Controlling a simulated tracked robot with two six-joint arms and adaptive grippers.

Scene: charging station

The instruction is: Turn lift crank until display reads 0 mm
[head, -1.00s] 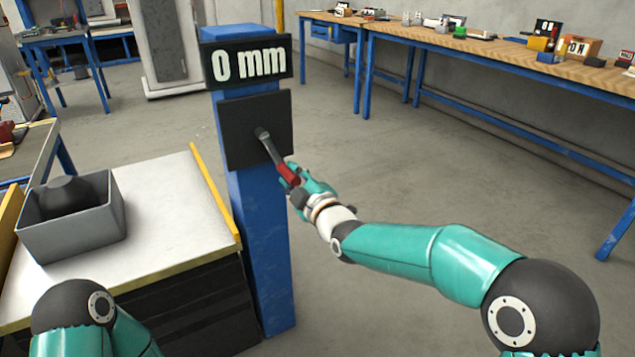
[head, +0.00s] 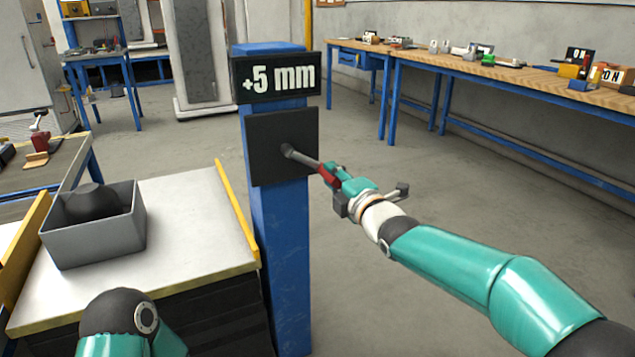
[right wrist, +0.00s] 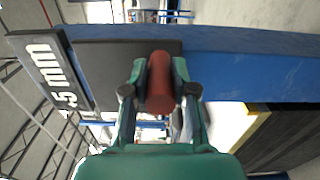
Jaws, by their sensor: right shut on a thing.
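The display (head: 278,80) on top of the blue post (head: 280,240) reads +5 mm in the head view. It also shows sideways in the right wrist view (right wrist: 50,72). The lift crank (head: 304,159) has a grey arm and a red handle, and comes out of the black plate (head: 264,147) below the display, pointing right and slightly down. My right gripper (head: 335,178) is shut on the red handle. In the right wrist view the fingers (right wrist: 160,88) close on both sides of the red handle (right wrist: 160,82). My left gripper is out of view.
A white-topped bench (head: 175,215) with a yellow edge strip stands left of the post and bears a grey bin (head: 95,235) with a dark thing inside. Long wooden workbenches (head: 500,72) run along the back right wall. The floor right of the post is clear.

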